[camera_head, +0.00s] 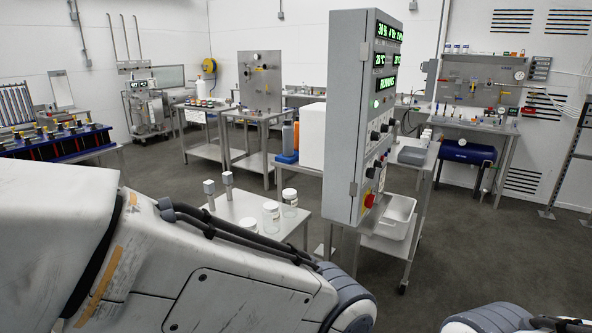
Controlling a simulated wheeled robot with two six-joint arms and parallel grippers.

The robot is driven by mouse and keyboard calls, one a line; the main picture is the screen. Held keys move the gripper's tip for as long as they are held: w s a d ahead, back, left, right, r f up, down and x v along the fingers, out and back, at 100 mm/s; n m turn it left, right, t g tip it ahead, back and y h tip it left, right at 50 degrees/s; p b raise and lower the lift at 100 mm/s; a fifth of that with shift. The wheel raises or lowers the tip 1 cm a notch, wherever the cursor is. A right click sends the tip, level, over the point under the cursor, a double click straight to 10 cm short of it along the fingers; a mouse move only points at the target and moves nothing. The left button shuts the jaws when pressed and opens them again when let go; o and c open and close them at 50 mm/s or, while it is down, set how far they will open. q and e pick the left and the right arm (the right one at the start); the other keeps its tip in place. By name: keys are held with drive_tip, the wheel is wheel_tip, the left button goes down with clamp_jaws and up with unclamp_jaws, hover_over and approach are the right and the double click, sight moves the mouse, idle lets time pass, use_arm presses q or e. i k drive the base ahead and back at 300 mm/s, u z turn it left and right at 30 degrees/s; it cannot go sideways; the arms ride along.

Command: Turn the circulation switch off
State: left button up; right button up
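A tall grey control cabinet (346,120) stands right of the middle, its front panel seen at a steep angle facing right. Lit green displays (389,32) are at its top, and a lower one seems to read RUNNING. Black knobs (375,136) sit mid-panel, with small switches (378,164) below and a red button (369,200) on yellow at the bottom. I cannot tell which control is the circulation switch or its position. My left arm crosses the lower left and my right arm shows at the lower right; neither gripper is in view.
A low steel table (242,207) with white-lidded jars (271,215) stands left of the cabinet. A cart with a white bin (393,216) stands behind the cabinet. Benches line the back wall. The floor to the right (490,245) is clear.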

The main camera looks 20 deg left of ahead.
sight(370, 173)
drive_tip(key=u, duration=0.15)
drive_tip(key=k, duration=0.6)
drive_tip(key=z, duration=0.6)
drive_tip(key=i, duration=0.65)
drive_tip(key=z, duration=0.6)
drive_tip(key=i, duration=1.45)
drive_tip(key=u, duration=1.35)
drive_tip(key=i, duration=0.6)
drive_tip(key=u, duration=0.55)
